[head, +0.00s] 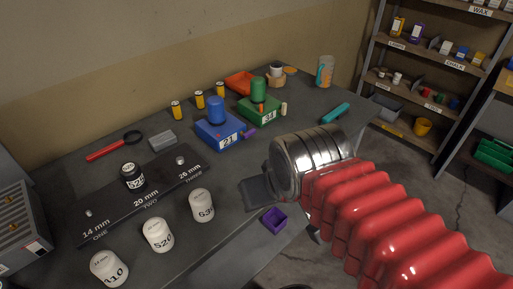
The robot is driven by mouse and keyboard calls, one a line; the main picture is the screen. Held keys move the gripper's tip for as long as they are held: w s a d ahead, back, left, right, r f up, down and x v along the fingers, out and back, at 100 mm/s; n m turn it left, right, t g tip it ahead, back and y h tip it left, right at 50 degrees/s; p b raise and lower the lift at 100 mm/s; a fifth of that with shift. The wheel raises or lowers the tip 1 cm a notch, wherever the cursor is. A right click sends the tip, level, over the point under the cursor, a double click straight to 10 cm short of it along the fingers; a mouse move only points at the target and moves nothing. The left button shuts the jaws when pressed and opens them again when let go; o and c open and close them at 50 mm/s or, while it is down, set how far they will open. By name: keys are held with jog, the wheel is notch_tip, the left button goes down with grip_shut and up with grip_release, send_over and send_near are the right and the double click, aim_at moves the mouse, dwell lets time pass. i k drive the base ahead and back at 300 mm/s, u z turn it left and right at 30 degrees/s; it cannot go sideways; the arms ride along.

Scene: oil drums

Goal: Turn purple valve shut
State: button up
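A small purple piece (249,132), which looks like the purple valve's handle, sits at the right side of a blue box marked 21 (221,132). It is too small to tell which way it is turned. My arm reaches in from the right as a red ribbed sleeve ending in a shiny metal cylinder. A dark flat piece (258,192) at the cylinder's left end may be my gripper; its fingers cannot be made out. It lies in front of and below the purple piece in the picture, apart from it. I see nothing held.
A green box marked 34 (261,110) stands behind the blue box. A small purple open box (273,220) is near the front edge. A black stand (137,196) with a black weight and several white weights (158,235) fill the left. A teal object (335,113) lies right.

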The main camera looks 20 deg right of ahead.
aim_at(245, 134)
jog(key=u, duration=0.05)
jog(key=k, duration=0.25)
jog(key=z, duration=0.3)
jog(key=i, duration=0.8)
jog(key=u, duration=2.1)
